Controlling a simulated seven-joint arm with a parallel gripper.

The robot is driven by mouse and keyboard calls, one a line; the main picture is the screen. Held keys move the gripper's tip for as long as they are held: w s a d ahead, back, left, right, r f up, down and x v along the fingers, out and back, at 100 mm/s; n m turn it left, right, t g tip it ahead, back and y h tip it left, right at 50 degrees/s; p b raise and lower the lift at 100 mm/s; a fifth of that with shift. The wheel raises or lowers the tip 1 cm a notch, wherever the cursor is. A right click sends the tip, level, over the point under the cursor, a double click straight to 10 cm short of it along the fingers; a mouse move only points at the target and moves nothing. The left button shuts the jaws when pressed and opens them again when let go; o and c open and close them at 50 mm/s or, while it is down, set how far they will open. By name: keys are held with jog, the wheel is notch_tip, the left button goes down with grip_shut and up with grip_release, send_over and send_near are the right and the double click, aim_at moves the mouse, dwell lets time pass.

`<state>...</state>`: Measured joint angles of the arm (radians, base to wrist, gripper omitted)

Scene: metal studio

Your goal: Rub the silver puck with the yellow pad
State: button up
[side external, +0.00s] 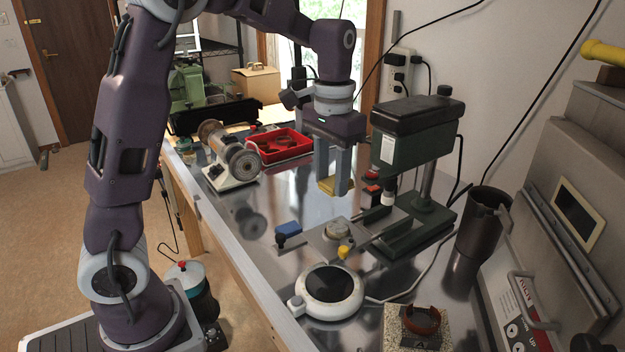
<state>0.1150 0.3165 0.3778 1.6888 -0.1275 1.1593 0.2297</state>
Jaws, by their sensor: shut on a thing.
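My gripper (333,181) points down over the metal bench, left of the drill press. It is shut on the yellow pad (327,187), which sits between the fingertips and is partly hidden by them. The silver puck (337,229) appears to be the round metal piece on a flat plate below my gripper, towards the front of the bench. The pad is above the puck and apart from it.
A green drill press (412,145) stands close on the right. A bench grinder (229,157) and red tray (281,145) are behind left. A blue-topped block (288,230), a small yellow piece (344,251) and a round white device (329,289) surround the plate.

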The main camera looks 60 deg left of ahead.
aim_at(332, 228)
jog(key=shift+w+d+r+m, duration=0.1)
jog(key=shift+d+r+m, duration=0.2)
jog(key=shift+m, duration=0.6)
jog(key=shift+d+f, duration=0.1)
jog(key=shift+f, duration=4.15)
jog(key=o, duration=0.7)
jog(key=shift+c, duration=0.2)
grip_shut()
jog(key=shift+f, duration=0.35)
